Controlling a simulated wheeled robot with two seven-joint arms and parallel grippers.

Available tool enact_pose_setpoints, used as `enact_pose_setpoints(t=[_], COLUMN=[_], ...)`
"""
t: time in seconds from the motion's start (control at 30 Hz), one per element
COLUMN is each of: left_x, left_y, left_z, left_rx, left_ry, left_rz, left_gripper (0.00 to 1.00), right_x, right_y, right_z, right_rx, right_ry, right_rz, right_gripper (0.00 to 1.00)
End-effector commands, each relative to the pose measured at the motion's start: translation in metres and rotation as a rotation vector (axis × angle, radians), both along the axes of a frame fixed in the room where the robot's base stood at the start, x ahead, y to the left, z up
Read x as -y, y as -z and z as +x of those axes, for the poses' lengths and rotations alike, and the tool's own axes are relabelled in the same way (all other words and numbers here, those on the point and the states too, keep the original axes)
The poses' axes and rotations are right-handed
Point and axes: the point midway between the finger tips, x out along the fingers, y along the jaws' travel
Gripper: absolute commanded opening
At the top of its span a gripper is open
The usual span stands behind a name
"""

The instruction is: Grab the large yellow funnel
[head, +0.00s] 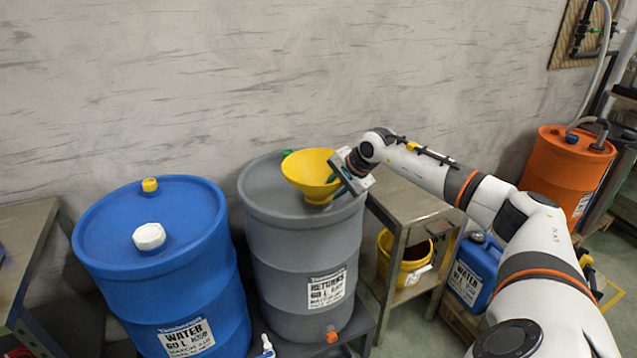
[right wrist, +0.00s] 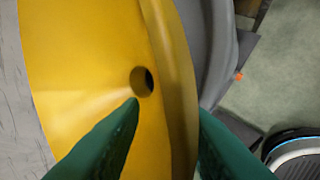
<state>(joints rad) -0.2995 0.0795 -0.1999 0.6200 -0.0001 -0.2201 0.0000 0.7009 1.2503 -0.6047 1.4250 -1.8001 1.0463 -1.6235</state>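The large yellow funnel (head: 309,172) sits on top of the grey drum (head: 262,197), wide mouth up. My right gripper (head: 337,184) is at the funnel's right side. In the right wrist view the funnel (right wrist: 95,70) fills the left and middle, with its dark outlet hole visible. The green fingers of my right gripper (right wrist: 168,104) are apart, one over the funnel's inside and one beyond its rim, so the wall lies between them. I see no clear sign that both fingers press on it. My left gripper is not in view.
A blue water drum (head: 190,255) stands left of the grey drum. A metal table (head: 408,198) is on the right, with a yellow bucket (head: 412,262) below. A blue canister (head: 472,272) and an orange drum (head: 565,170) are farther right. The wall is close behind.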

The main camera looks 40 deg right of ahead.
Motion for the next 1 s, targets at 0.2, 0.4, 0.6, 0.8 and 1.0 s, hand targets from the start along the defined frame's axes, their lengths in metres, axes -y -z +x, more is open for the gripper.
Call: enact_pose_setpoints(t=[0.2, 0.4, 0.6, 0.8, 1.0], left_x=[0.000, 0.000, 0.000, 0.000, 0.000], left_y=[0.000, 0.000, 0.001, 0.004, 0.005], left_z=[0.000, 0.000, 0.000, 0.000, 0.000], left_rx=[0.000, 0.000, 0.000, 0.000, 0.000], left_ry=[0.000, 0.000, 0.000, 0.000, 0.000], left_rz=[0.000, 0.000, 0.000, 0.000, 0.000], left_gripper=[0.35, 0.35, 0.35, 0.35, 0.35], right_x=[0.000, 0.000, 0.000, 0.000, 0.000], right_y=[0.000, -0.001, -0.005, -0.039, -0.079], right_z=[0.000, 0.000, 0.000, 0.001, 0.001], right_rx=[0.000, 0.002, 0.003, 0.008, 0.007], right_ry=[0.000, 0.000, 0.000, 0.000, 0.000], right_rz=[0.000, 0.000, 0.000, -0.001, 0.001], right_gripper=[0.00, 0.00, 0.00, 0.00, 0.00])
